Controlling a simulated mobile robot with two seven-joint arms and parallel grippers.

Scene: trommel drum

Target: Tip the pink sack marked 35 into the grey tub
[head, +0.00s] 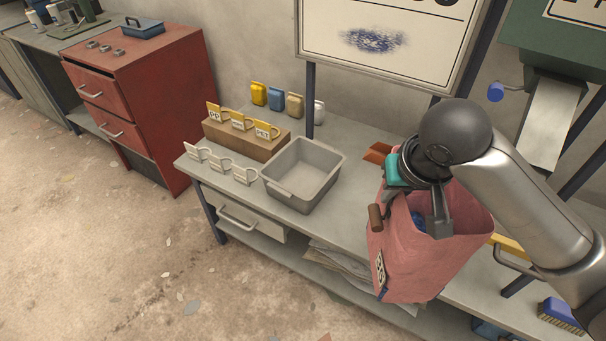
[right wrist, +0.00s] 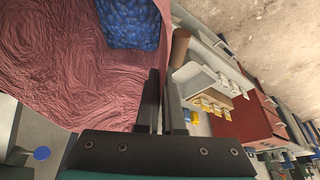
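The pink sack (head: 425,262) is at the right in the head view, in front of the bench edge, mouth up; its label, partly turned away, is on its lower left. Blue granules (right wrist: 130,22) lie inside it in the right wrist view. My right gripper (head: 438,220) is at the sack's rim, fingers close together with the sack wall between them. The grey tub (head: 292,192) stands upright and empty on the bench, left of the sack; it also shows in the right wrist view (right wrist: 194,82). My left gripper is out of view.
A signboard (head: 385,40) rises behind. A metal chute (head: 550,115) with a blue-knobbed crank is at the right. A red cabinet (head: 150,110) stands left.

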